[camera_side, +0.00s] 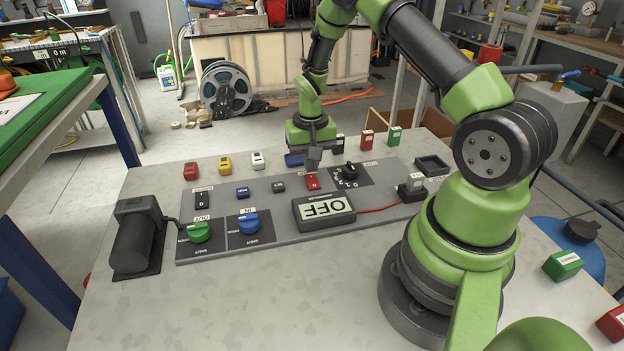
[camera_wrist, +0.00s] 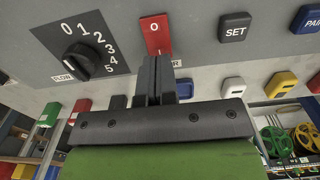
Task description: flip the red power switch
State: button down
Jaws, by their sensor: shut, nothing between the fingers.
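The red power switch (camera_side: 312,182) sits on the grey panel (camera_side: 282,230), just behind the display box (camera_side: 323,211), which reads OFF. In the wrist view the red switch (camera_wrist: 155,34) shows a white 0, and its label is partly hidden behind my fingers. My gripper (camera_side: 313,168) points down with its fingers shut and empty, right at the switch. In the wrist view my fingertips (camera_wrist: 158,62) overlap the switch's lower edge. I cannot tell whether they touch it.
A black rotary dial (camera_side: 349,171) numbered 0 to 5 is close right of the switch. Blue (camera_side: 242,192) and dark (camera_side: 278,186) buttons are to its left. Green (camera_side: 199,232) and blue (camera_side: 249,222) valve knobs are at front left. Small coloured blocks stand behind the panel.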

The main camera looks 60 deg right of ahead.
jog(key=shift+f, duration=0.95)
dwell(0.3)
jog(key=shift+r, duration=3.55)
jog(key=s+a+r+n+t, duration=0.2)
jog(key=s+a+r+t, duration=0.15)
jog(key=a+r, duration=0.45)
jog(key=s+a+r+n+t, duration=0.15)
jog(key=s+a+r, duration=0.3)
jog(key=r, duration=0.75)
jog(key=s+a+r+n+t+y, duration=0.1)
jog(key=s+a, duration=0.3)
jog(key=s, duration=0.4)
jog(key=shift+s+a+r+t+y, duration=0.15)
jog(key=shift+a+r+t+y, duration=0.2)
jog(key=shift+r+t+y, duration=0.2)
jog(key=shift+n, duration=0.25)
